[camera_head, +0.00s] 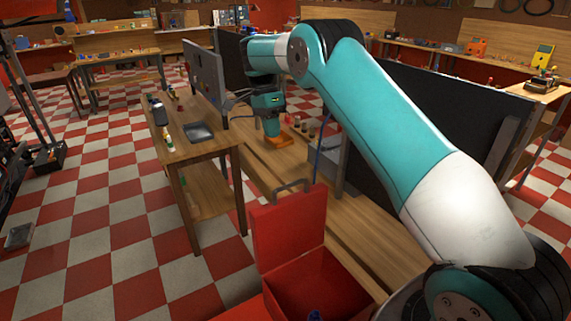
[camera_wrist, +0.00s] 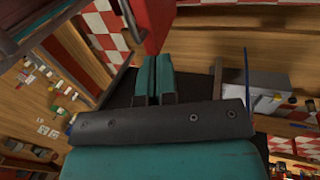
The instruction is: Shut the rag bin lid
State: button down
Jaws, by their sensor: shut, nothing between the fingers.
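The red rag bin (camera_head: 315,285) stands at the bottom middle of the head view, with its box open at the top. Its lid (camera_head: 288,232) stands up at the back of the box, with a grey handle (camera_head: 292,186) at its top edge. My gripper (camera_head: 270,125) is beyond the lid, over the bench. In the wrist view its teal fingers (camera_wrist: 153,62) are together and empty. A red part, likely the lid (camera_wrist: 152,22), shows just ahead of the fingertips; I cannot tell whether they touch.
A small wooden table (camera_head: 190,150) with a dark tray (camera_head: 199,132) and bottles is left of my gripper. A long wooden bench (camera_head: 345,225) runs behind the bin. A dark panel (camera_head: 425,110) stands at right. Checkered floor (camera_head: 110,220) is open at left.

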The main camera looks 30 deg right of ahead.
jog(key=s+f+b, duration=0.7)
jog(key=f+b, duration=0.3)
dwell(0.4)
